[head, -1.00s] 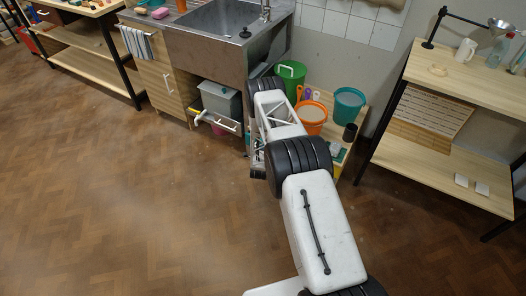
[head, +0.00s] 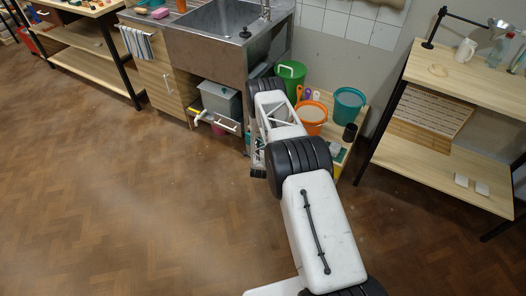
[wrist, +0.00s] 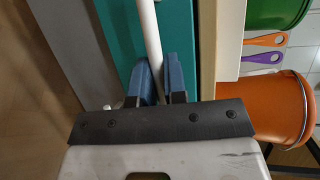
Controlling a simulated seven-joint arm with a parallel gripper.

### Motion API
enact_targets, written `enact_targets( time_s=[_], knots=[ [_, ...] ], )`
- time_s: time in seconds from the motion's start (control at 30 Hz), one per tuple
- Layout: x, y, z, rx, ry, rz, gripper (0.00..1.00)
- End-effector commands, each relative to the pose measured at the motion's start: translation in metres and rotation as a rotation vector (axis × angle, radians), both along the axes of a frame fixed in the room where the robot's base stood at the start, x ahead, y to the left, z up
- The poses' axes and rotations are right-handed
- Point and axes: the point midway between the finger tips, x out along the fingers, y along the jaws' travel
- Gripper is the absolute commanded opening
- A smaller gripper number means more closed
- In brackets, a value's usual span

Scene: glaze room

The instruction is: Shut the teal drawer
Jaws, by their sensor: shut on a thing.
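The teal drawer (wrist: 120,35) fills the upper middle of the wrist view as a flat teal front. A pale bar handle (wrist: 150,28) runs along it. My gripper (wrist: 160,75) has its two blue fingers on either side of this handle and is shut on it. In the head view my own arm hides most of the drawer and the fingers, with only a sliver of teal (head: 247,138) beside the arm. How far the drawer stands out cannot be told.
A green bucket (head: 290,74), an orange bucket (head: 312,118) and a teal bucket (head: 348,104) stand right of my wrist. A steel sink (head: 215,45) is at the left, with a grey bin (head: 221,101) below. The wooden floor (head: 130,200) in front is clear.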

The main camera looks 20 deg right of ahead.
Motion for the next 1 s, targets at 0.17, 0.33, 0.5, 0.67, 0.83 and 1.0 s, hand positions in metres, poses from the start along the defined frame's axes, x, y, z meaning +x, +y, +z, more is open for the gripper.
enact_targets(
  time_s=[0.17,0.33,0.5,0.67,0.83,1.0],
  knots=[
    [0.016,-0.016,0.0,0.0,-0.002,0.0,0.0],
    [0.029,-0.03,0.0,0.0,-0.001,-0.001,0.0],
    [0.031,-0.031,0.0,0.0,-0.001,0.0,0.0],
    [0.032,-0.032,0.001,0.0,-0.001,-0.001,0.17],
    [0.031,-0.031,0.0,-0.001,-0.001,-0.001,0.36],
    [0.031,-0.031,0.0,0.0,-0.001,0.0,0.36]
  ],
)
